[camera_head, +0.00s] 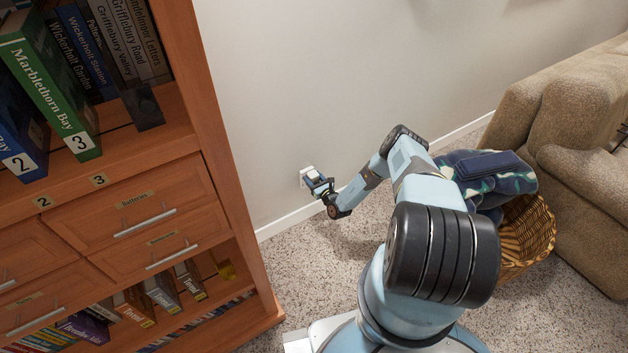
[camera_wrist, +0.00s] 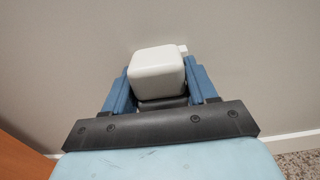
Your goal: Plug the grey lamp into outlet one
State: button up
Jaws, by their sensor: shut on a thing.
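My gripper (camera_head: 322,186) is at the wall low down, just right of the bookcase. In the wrist view my gripper (camera_wrist: 160,95) has its two blue fingers on either side of a white block-shaped plug (camera_wrist: 158,70) and is shut on it. The plug also shows in the head view (camera_head: 312,173), close against the wall. A small white piece (camera_wrist: 183,50), perhaps part of the outlet, shows behind the plug's upper right. The outlet (camera_head: 304,178) is mostly hidden, so I cannot tell whether the plug is seated. No lamp is in view, and no cord can be made out.
A wooden bookcase (camera_head: 215,165) with books and drawers stands on the left, close to my gripper. A wicker basket (camera_head: 527,236) with a dark blanket (camera_head: 490,178) stands on the right, before a tan sofa (camera_head: 585,160). Speckled carpet (camera_head: 285,262) lies clear below the wall.

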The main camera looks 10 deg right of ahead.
jog(key=shift+x, duration=0.9)
jog(key=o, duration=1.2)
jog(key=shift+w+d, duration=0.1)
jog(key=shift+c, duration=0.2)
jog(key=v, duration=1.3)
jog(key=shift+s, duration=0.45)
